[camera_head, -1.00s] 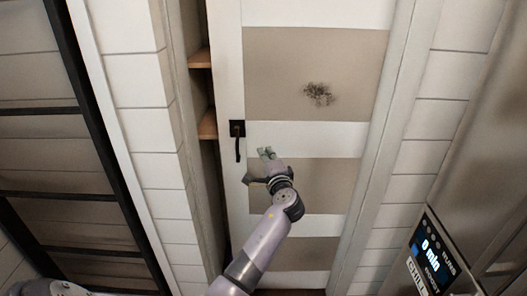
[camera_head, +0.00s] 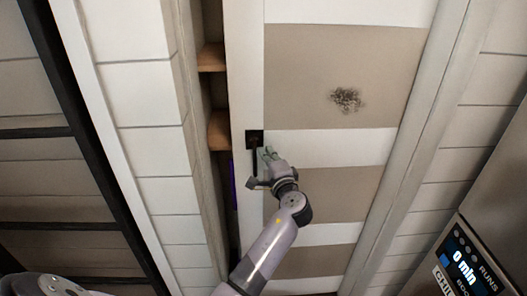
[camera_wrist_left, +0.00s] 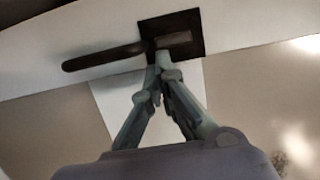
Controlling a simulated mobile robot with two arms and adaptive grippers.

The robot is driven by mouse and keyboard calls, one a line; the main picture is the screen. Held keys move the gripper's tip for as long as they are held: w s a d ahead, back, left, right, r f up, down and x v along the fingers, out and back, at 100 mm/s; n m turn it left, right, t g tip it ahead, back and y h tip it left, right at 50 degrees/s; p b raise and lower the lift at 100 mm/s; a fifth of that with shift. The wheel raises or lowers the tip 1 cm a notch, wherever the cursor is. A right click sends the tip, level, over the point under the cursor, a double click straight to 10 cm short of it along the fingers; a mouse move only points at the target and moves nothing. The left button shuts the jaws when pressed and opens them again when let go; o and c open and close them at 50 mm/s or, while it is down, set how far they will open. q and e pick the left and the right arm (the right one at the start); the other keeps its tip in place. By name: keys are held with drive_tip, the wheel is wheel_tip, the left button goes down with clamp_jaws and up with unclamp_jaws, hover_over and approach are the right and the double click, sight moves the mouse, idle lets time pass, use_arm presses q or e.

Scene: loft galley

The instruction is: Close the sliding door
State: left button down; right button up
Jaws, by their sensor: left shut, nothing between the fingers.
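The sliding door (camera_head: 345,75) has white and beige panels and stands partly open, with a narrow dark gap along its left edge. Its black handle (camera_head: 254,143) is on the left stile and also shows in the left wrist view (camera_wrist_left: 105,56). My left gripper (camera_head: 267,154) is shut and empty, right beside the handle on its right side. In the left wrist view its fingertips (camera_wrist_left: 162,62) meet at the handle's square plate, by the base of the bar. I cannot tell if they touch it. My right gripper is not in view.
Wooden shelves (camera_head: 212,57) show in the gap left of the door. A white plank wall (camera_head: 135,100) and a black-framed panel (camera_head: 35,180) are further left. A steel appliance with a lit display (camera_head: 465,262) stands at the lower right.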

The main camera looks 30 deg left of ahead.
use_arm(q)
drive_tip(key=shift+w+d+f, duration=0.1)
drive_tip(key=shift+w, duration=0.25)
drive_tip(key=shift+d, duration=0.1)
drive_tip(key=shift+s+a, duration=0.3)
drive_tip(key=shift+s, duration=0.05)
drive_tip(key=s+a+p, duration=0.1)
drive_tip(key=s+a, duration=0.4)
drive_tip(key=a, duration=0.3)
drive_tip(key=shift+s+a+p, duration=0.2)
drive_tip(key=shift+s+p, duration=0.05)
drive_tip(key=shift+p, duration=0.15)
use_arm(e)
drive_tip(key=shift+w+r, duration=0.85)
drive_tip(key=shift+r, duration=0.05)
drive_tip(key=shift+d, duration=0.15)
